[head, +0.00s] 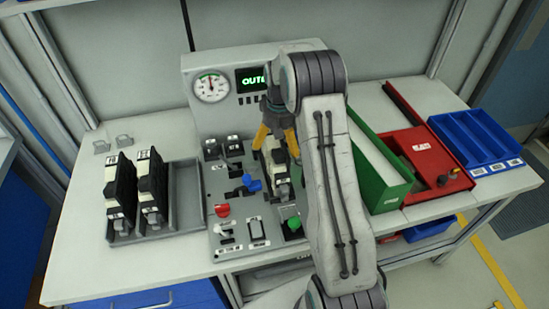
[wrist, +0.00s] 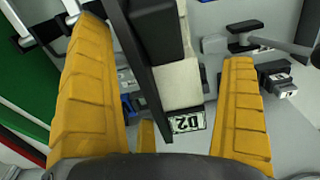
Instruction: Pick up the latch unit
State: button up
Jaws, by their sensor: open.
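A black and cream unit, which I take to be the latch unit (head: 277,160), stands on the grey control panel (head: 228,240), partly hidden by my arm. In the wrist view the unit (wrist: 182,85) carries a label that reads D2, upside down. My gripper (head: 277,139) is open above the unit. In the wrist view its yellow fingers (wrist: 165,50) lie on either side of the unit, with a visible gap on the right. I cannot tell whether the left finger touches it.
Two similar black and cream units (head: 121,190) stand in a grey tray (head: 188,200) at left. A gauge (head: 210,86) and a lit display (head: 250,79) are behind. A green box (head: 386,190), a red box (head: 425,160) and a blue bin (head: 476,140) stand at right. Levers and knobs surround the unit.

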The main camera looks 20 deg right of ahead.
jog(key=shift+f, duration=1.35)
jog(key=shift+c, duration=0.3)
jog(key=shift+r, duration=0.1)
jog(key=c, duration=1.3)
jog(key=shift+r, duration=0.1)
